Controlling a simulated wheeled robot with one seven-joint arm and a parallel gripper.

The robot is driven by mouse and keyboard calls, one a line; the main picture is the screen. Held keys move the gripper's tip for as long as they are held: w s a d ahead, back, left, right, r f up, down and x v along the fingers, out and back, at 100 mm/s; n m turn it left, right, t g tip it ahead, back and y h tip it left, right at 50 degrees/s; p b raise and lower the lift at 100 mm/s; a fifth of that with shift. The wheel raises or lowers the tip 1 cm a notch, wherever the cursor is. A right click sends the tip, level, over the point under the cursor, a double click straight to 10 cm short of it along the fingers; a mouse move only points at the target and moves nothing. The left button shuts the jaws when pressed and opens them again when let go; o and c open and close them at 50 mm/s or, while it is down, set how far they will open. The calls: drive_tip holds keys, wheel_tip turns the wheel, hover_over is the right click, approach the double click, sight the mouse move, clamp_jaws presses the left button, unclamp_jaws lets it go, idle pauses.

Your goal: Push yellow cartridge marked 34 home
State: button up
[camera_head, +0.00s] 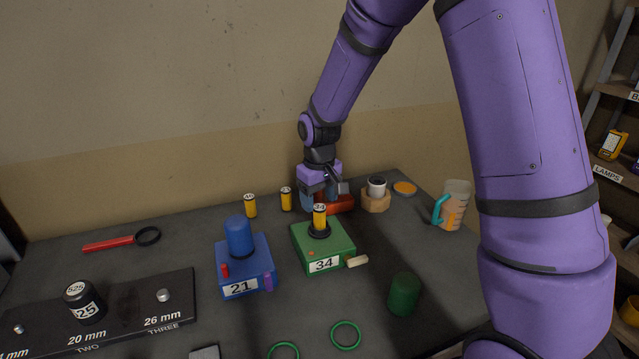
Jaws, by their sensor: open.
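The yellow cartridge marked 34 (320,217) stands upright in the black ring on top of the green block (332,246) labelled 34. Much of its yellow body shows above the ring. My gripper (323,203) is open, just behind and above the cartridge. I cannot tell whether a finger touches it.
A blue block (243,275) labelled 21 with a blue cap stands to the left. Two more yellow cartridges (250,206) (286,199) stand behind. A green cylinder (404,294) is front right, and a measuring jug (453,205) and a cup (376,187) are at right.

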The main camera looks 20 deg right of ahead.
sight(319, 207)
drive_tip(key=shift+f, duration=2.5)
drive_tip(key=c, duration=1.1)
drive_tip(key=shift+f, duration=0.2)
drive_tip(key=o, duration=1.1)
